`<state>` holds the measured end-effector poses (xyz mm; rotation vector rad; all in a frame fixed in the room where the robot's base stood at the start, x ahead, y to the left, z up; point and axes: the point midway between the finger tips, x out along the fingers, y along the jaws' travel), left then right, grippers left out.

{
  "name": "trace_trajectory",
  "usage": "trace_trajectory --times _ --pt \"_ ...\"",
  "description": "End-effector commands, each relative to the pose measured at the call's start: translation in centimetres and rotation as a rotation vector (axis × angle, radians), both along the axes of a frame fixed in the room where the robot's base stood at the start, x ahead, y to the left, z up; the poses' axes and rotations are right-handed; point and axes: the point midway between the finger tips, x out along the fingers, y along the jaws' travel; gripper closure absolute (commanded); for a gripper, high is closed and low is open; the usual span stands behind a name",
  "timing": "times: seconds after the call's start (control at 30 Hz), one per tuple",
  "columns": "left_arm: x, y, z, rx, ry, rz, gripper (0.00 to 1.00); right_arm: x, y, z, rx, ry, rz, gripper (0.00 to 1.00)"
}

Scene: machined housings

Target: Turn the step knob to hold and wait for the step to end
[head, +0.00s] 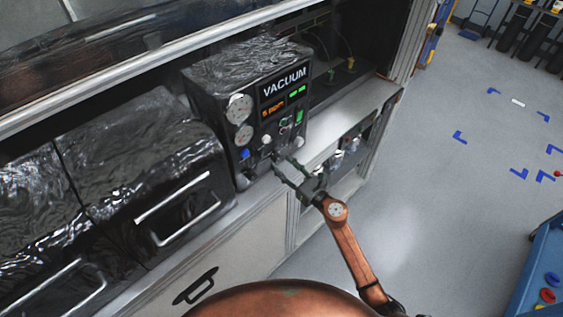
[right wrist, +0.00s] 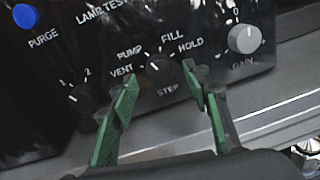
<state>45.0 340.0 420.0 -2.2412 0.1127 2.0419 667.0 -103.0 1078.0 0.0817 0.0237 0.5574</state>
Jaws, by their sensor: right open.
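The black VACUUM unit (head: 285,80) stands on the bench with gauges, lit displays and knobs on its front. In the right wrist view the dark step knob (right wrist: 160,70) sits above the word STEP, with VENT, PUMP, FILL and HOLD around it. I cannot tell surely which word its mark points at; it is not clearly at HOLD. My right gripper (head: 286,167) is in front of the panel's lower part. In the wrist view its green-padded fingers (right wrist: 163,88) are open, one on each side below the step knob, with nothing held. My left gripper is out of view.
A pale gain knob (right wrist: 244,39) is right of the step knob, a smaller 1-2 knob (right wrist: 84,97) left, and a blue purge button (right wrist: 25,16) upper left. Black cabinets with bar handles (head: 185,210) stand left of the unit. Open floor (head: 450,190) lies to the right.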

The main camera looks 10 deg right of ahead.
Motion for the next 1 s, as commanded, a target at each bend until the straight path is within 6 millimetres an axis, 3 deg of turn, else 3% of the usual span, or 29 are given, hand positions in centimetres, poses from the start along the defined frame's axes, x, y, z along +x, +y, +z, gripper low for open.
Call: trace_trajectory --times 0.2,0.47,1.0 --pt "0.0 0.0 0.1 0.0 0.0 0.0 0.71 1.6 0.9 0.0 0.003 0.002 -0.001 0.56" --pt "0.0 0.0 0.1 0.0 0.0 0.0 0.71 1.7 1.0 -0.1 0.003 0.002 -0.001 0.56" --pt "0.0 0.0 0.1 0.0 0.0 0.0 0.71 1.6 0.9 -0.1 0.002 0.002 -0.002 0.92"
